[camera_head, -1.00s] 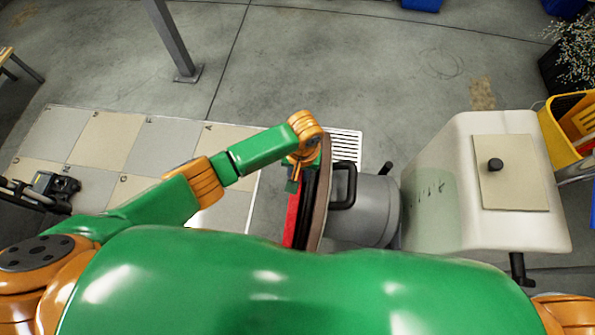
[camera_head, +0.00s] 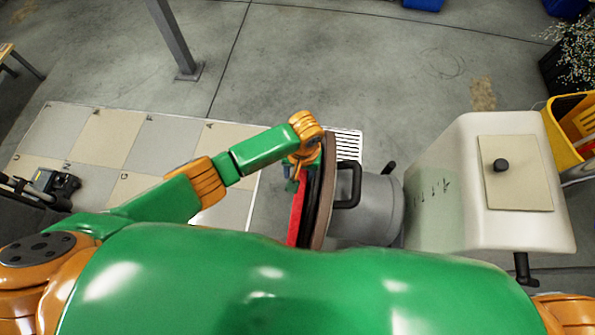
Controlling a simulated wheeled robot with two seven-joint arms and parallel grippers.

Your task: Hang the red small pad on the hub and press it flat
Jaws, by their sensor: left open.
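The red small pad (camera_head: 297,219) shows as a narrow red strip, seen nearly edge-on, at the left face of the hub. The hub (camera_head: 327,192) is a dark and brown disc, also edge-on, joined to a grey motor body (camera_head: 373,208). My left gripper (camera_head: 292,184) is at the upper end of the red pad, pointing down, open; whether it touches the pad I cannot tell. The lower part of the pad and hub is hidden behind my green body. My right gripper is not in view.
A white machine housing (camera_head: 489,185) with a beige panel stands to the right. A black handle (camera_head: 347,185) sticks out beside the disc. A tiled mat (camera_head: 102,139) and a grey post (camera_head: 172,40) are at the left. A yellow bucket (camera_head: 573,128) is at far right.

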